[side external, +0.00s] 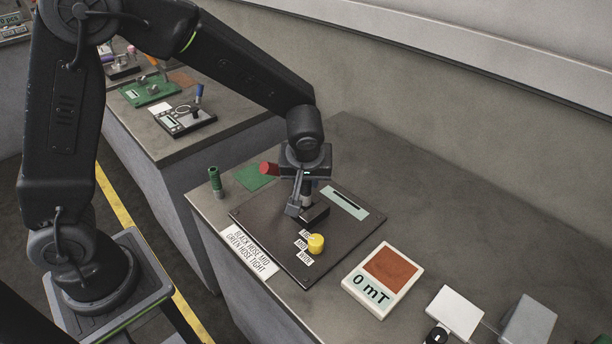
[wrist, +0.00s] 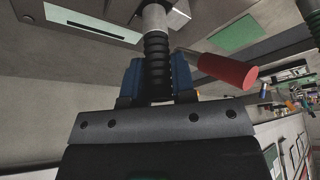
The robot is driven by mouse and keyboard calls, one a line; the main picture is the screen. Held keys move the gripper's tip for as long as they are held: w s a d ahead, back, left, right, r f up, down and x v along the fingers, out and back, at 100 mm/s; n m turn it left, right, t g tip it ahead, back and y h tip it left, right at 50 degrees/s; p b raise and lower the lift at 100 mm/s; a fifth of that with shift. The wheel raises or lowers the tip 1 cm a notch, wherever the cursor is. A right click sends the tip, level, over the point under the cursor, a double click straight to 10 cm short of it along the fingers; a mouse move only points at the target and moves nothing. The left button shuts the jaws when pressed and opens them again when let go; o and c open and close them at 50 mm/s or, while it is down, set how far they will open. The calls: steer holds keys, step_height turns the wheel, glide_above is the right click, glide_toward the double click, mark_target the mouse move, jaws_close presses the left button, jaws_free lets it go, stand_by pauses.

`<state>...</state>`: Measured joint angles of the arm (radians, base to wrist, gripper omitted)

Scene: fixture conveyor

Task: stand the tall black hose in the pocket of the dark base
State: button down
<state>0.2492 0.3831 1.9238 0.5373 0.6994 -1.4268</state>
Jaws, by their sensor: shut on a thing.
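The black hose (wrist: 157,52) is ribbed, with a pale grey collar at its far end. In the wrist view it stands between the blue pads of my gripper (wrist: 158,80), which is shut on it. In the side view my gripper (side external: 304,198) is low over the dark base (side external: 316,216), a small block on a dark plate (side external: 270,228). The grey collar shows just above the block, beside a finger. The hose looks about upright. The pocket is hidden, so I cannot tell whether the hose end is inside it.
A red cylindrical handle (side external: 269,169) is close beside my gripper, also in the wrist view (wrist: 228,71). A green hose (side external: 215,181) stands at the left near a green mat (side external: 254,177). A yellow knob (side external: 316,243) and a meter reading 0 mT (side external: 382,281) are in front.

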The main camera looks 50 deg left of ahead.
mark_target(306, 188)
steer(key=shift+f, duration=1.6)
stand_by(1.4)
steer(key=c, duration=0.9)
jaws_free()
steer(key=shift+o, duration=0.2)
steer(key=v, duration=1.3)
steer(key=s+a+r+m+t+h, duration=0.1)
steer(key=s+a+r+m, duration=0.2)
steer(key=s, duration=0.5)
steer(key=s+a+r+m+t+h, duration=0.1)
steer(key=s+a+r+m, duration=0.3)
steer(key=s, duration=0.5)
steer(key=shift+a+m+h, duration=0.25)
steer(key=shift+m+h, duration=0.35)
steer(key=shift+m, duration=0.4)
